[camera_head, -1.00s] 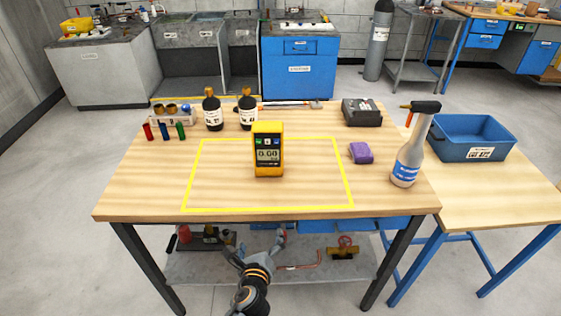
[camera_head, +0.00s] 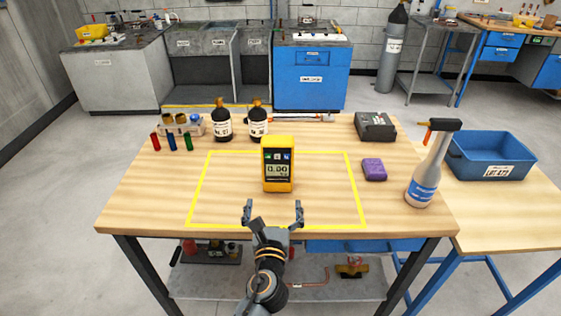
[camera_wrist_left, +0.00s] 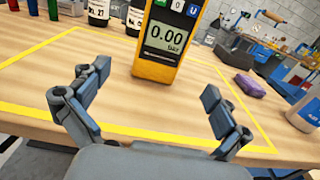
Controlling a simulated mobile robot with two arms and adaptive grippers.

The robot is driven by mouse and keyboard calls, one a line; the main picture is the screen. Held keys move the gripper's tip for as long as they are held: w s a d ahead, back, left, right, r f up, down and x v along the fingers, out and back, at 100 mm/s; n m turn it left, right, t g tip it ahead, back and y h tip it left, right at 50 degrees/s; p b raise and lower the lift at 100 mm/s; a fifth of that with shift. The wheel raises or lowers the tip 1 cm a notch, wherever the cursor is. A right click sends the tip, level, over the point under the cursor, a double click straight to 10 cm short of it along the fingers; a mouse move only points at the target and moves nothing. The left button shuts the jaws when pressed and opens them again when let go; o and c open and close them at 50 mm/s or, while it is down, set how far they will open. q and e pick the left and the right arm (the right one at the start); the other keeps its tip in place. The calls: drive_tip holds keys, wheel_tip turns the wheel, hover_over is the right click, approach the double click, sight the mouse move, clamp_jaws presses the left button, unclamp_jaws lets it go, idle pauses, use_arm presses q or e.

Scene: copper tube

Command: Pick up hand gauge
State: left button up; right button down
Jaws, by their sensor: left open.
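The hand gauge (camera_head: 278,165) is a yellow upright device with a dark face and a display reading 0.00. It stands inside the yellow outlined rectangle on the wooden table, and also shows in the left wrist view (camera_wrist_left: 167,38). My left gripper (camera_head: 273,208) is open and empty at the front of the table, just short of the gauge. In the left wrist view the fingers (camera_wrist_left: 150,82) are spread apart, with the gauge beyond and between them, not touched. The top of the gauge is cut off in that view. My right gripper is not in view.
Two dark bottles (camera_head: 222,121) and small coloured cylinders (camera_head: 171,143) stand behind left. A purple block (camera_head: 374,169), a spray bottle (camera_head: 426,180) and a dark box (camera_head: 375,126) are to the right. A blue bin (camera_head: 490,160) sits on the side table. The table around the gauge is clear.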

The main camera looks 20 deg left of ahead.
sight(277, 173)
use_arm(q)
drive_tip(key=x, duration=0.8)
drive_tip(key=shift+r, duration=0.1)
drive_tip(key=shift+w+r, duration=0.1)
drive_tip(key=shift+w, duration=0.35)
drive_tip(key=x, duration=0.4)
drive_tip(key=shift+w+d, duration=0.1)
drive_tip(key=shift+w, duration=0.25)
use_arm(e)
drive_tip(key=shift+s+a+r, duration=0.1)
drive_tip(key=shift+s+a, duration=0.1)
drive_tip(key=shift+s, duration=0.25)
use_arm(q)
drive_tip(key=shift+r, duration=0.1)
